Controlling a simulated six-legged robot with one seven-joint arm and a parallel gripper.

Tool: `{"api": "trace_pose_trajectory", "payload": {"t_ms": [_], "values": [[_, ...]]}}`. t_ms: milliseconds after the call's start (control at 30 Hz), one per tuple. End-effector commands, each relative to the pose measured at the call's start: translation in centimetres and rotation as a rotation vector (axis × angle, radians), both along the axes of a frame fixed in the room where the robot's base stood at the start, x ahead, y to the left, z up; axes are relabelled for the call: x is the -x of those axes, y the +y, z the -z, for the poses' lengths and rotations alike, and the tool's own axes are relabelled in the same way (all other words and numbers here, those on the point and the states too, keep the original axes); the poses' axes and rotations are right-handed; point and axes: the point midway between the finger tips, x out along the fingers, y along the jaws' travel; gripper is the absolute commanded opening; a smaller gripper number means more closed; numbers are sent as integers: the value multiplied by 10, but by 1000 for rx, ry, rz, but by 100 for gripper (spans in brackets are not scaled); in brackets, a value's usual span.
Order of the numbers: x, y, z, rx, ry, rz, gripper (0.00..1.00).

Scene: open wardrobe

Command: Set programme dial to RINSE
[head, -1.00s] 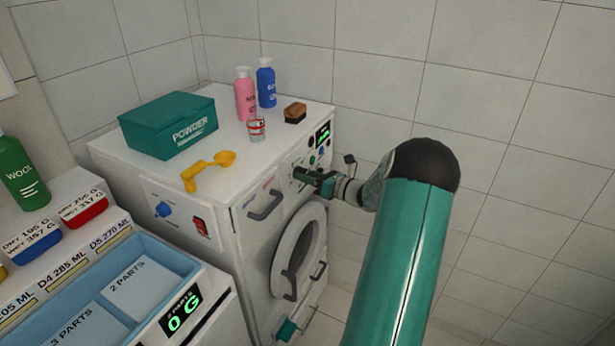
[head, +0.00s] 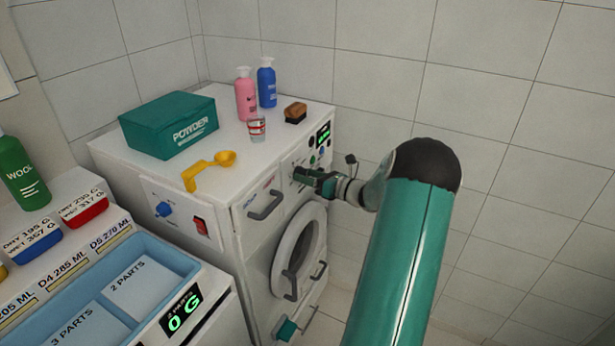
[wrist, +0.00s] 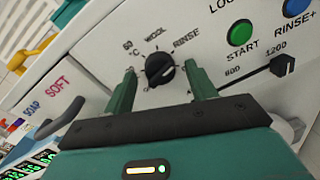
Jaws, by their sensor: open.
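The programme dial (wrist: 160,70) is a round black knob on the washing machine's white front panel, seen in the wrist view. The labels 60 °C, WOOL and RINSE (wrist: 186,38) arc above it. A pale mark shows on the knob, but I cannot tell for sure which setting it points at. My gripper (wrist: 163,84) is open, with one green finger left of the dial and one right of it. I cannot tell whether either finger touches it. In the head view my gripper (head: 298,174) is at the panel and hides the dial.
The green START button (wrist: 240,32), blue RINSE+ button (wrist: 296,7) and a black slider (wrist: 283,66) are right of the dial. A drawer handle (head: 266,206) lies left of my gripper and the round door (head: 299,250) below. Bottles, a powder box (head: 168,125) and a scoop stand on top.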

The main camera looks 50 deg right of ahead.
Motion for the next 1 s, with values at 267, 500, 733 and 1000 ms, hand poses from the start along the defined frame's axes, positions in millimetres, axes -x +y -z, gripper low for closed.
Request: {"api": "trace_pose_trajectory", "payload": {"t_ms": [267, 500, 733, 1000], "values": [[45, -11, -1, 0, 2, 5, 56], [97, -23, -2, 0, 1, 3, 56], [127, -29, -3, -1, 1, 1, 56], [132, -29, -3, -1, 0, -1, 56]]}}
